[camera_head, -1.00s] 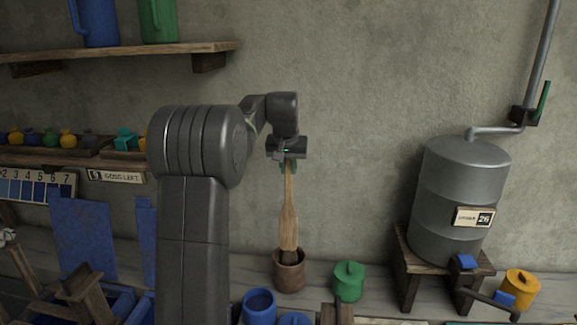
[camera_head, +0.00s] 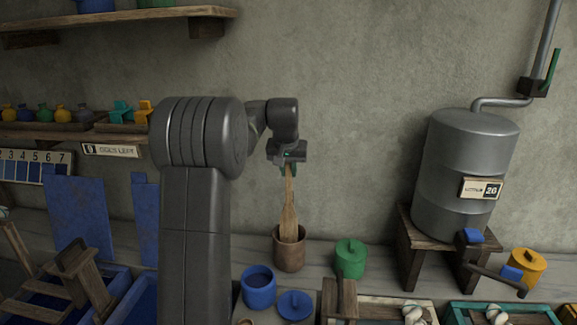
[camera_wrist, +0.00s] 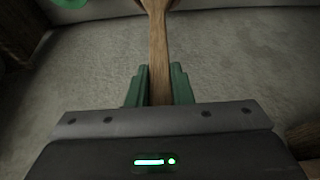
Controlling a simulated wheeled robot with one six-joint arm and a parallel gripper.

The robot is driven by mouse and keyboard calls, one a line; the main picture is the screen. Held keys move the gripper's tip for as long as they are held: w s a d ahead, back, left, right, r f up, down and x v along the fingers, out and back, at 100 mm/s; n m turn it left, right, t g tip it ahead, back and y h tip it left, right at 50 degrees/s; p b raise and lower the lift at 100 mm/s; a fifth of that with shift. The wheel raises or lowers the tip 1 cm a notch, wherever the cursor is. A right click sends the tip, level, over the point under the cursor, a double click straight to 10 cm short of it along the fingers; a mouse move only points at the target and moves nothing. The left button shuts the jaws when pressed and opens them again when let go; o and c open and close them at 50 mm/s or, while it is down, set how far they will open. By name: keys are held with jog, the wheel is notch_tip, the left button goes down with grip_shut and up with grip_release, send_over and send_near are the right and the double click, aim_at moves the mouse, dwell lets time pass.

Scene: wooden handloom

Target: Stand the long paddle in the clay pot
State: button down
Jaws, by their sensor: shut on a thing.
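The long wooden paddle (camera_head: 289,219) is upright in the head view, with a slight tilt. Its broad lower end is inside the mouth of the brown clay pot (camera_head: 289,258), hidden by the pot's wall. My gripper (camera_head: 288,171) is above the pot, shut on the thin upper end of the paddle. In the wrist view the green fingers (camera_wrist: 158,88) sit on both sides of the paddle's handle (camera_wrist: 158,50). Whether the paddle touches the pot's bottom cannot be seen.
A green lidded pot (camera_head: 350,260) stands close right of the clay pot. A blue pot (camera_head: 258,288) and a blue lid (camera_head: 295,304) are in front. A metal tank (camera_head: 466,175) on a wooden stand is further right.

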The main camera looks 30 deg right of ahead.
aim_at(288, 177)
jog(key=shift+f+b, duration=1.5)
jog(key=shift+f, duration=1.5)
jog(key=c, duration=1.2)
grip_release()
jog(key=v, duration=1.4)
jog(key=shift+f, duration=0.2)
jog(key=x, duration=1.3)
jog(key=shift+w+d+f, duration=0.15)
jog(key=shift+f, duration=0.15)
notch_tip(288, 177, up, 3)
jog(key=shift+r+p, duration=0.1)
jog(key=shift+p, duration=0.8)
